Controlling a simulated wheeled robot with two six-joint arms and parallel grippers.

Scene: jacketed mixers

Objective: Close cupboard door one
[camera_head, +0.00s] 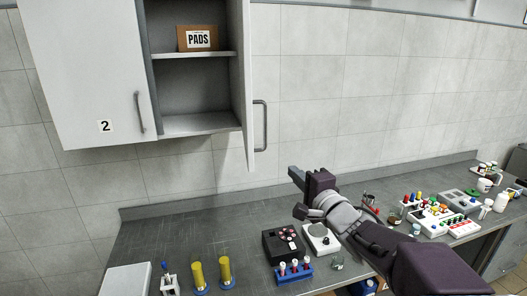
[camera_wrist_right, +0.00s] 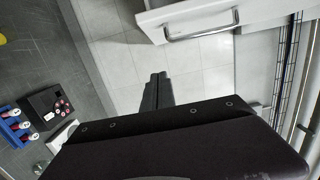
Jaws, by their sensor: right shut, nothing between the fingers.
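The wall cupboard (camera_head: 200,124) stands open on its right side and shows its shelves. Its right-hand door (camera_head: 250,80) is swung outward and seen nearly edge-on, with a bar handle (camera_head: 261,126); its number is not visible. The same door (camera_wrist_right: 185,12) and its handle (camera_wrist_right: 202,26) show at the top of the right wrist view. My right gripper (camera_head: 293,178) is below and to the right of that door, above the counter. Its fingers (camera_wrist_right: 156,88) are shut and empty, apart from the handle. My left gripper is not in view.
The left door, marked 2 (camera_head: 85,75), covers the cupboard's left part. A PADS box (camera_head: 197,39) sits on the upper shelf. On the counter (camera_head: 205,225) below are yellow cylinders (camera_head: 198,275), a black device (camera_head: 283,244) and a tube rack (camera_head: 293,273). The wall right of the door is clear.

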